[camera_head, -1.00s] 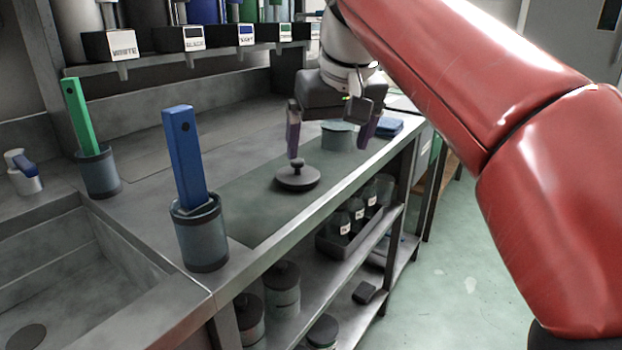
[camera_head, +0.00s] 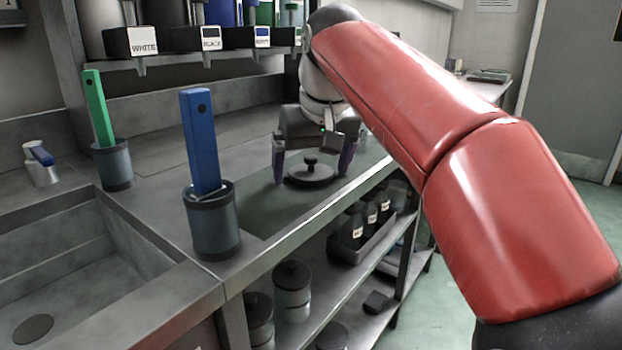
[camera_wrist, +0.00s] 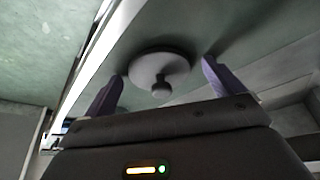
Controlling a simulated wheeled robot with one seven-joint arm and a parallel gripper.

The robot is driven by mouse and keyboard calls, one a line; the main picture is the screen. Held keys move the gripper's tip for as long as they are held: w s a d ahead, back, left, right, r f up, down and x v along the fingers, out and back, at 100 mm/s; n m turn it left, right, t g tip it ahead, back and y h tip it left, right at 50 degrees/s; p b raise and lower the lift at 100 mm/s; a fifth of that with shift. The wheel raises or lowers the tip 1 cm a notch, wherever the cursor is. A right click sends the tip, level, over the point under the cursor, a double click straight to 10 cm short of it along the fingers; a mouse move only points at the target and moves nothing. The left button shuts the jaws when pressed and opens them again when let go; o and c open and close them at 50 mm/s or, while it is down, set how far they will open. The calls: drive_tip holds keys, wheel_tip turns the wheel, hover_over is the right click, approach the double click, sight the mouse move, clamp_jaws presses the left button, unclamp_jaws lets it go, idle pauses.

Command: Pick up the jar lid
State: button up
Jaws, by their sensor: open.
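The jar lid (camera_head: 311,176) is a dark grey disc with a round knob on top. It lies flat on the dark mat (camera_head: 262,208) on the steel counter. In the wrist view the lid (camera_wrist: 150,64) shows ahead of and between the fingers, with its knob towards me. My gripper (camera_head: 311,180) is open, with purple fingers low over the counter on either side of the lid. In the wrist view my gripper (camera_wrist: 163,82) holds nothing, and gaps show between its fingers and the lid. I cannot tell whether the fingertips touch the mat.
A blue-handled tool stands in a grey cup (camera_head: 212,230) at the counter's front. A green-handled one stands in another cup (camera_head: 114,168) farther left. A sink (camera_head: 75,265) is at lower left. Dispensers with labels (camera_head: 143,46) hang behind. Jars and bottles fill the shelf below.

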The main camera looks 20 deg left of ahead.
drive_tip(key=c, duration=1)
drive_tip(key=shift+r, duration=0.1)
drive_tip(key=shift+c, duration=0.2)
